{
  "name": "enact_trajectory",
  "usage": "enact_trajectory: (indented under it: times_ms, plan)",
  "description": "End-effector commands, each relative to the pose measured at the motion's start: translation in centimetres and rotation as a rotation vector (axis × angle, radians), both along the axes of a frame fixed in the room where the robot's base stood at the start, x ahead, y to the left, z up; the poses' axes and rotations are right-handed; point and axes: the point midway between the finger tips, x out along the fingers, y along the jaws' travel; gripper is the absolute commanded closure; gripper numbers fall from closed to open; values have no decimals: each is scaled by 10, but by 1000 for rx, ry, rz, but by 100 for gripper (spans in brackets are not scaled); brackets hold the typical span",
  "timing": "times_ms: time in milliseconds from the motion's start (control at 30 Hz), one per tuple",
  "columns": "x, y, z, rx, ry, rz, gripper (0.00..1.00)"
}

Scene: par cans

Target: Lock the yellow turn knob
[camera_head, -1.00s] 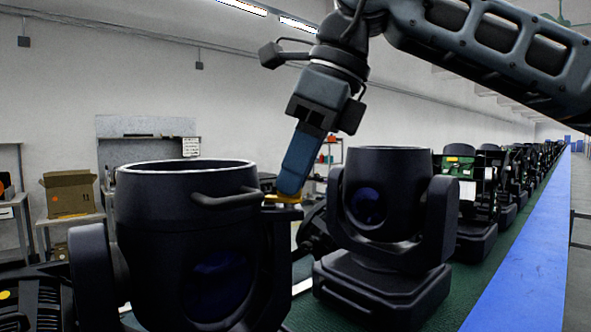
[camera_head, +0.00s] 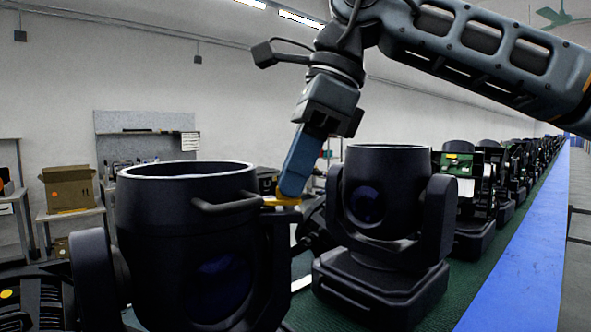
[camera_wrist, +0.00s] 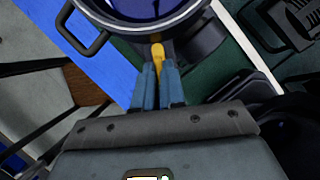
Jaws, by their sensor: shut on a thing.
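The yellow turn knob (camera_head: 281,201) sits at the right side of the large near black par can (camera_head: 187,215), on top of its side arm. My gripper (camera_head: 287,193) comes down on it from above, its blue fingers slightly tilted. In the wrist view my gripper (camera_wrist: 159,72) has both blue fingers closed on the yellow knob (camera_wrist: 158,58), whose yellow tip shows between and beyond them. The can's rim and handle (camera_wrist: 88,35) lie just past the fingers. The part of the knob between the fingers is hidden.
A second black par can (camera_head: 385,200) stands close on the right, with little room between. More cans (camera_head: 480,190) line the green bench behind. A blue strip (camera_head: 520,270) runs along the right. A cardboard box (camera_head: 68,188) sits on a table at the left.

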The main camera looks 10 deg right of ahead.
Motion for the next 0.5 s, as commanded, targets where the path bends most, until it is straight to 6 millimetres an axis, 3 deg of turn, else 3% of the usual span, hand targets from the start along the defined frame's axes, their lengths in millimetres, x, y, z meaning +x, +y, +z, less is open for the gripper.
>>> enact_trajectory:
  times_ms: [133, 167, 300, 400, 500]
  plan:
    - [-1, -1, -3, -6, 3, 2, 100]
    - [-1, -1, -3, -6, 3, 2, 90]
    - [0, -1, -3, -5, 3, 1, 76]
    - [0, -1, -2, -4, 2, 1, 67]
    - [0, -1, -2, -3, 1, 0, 65]
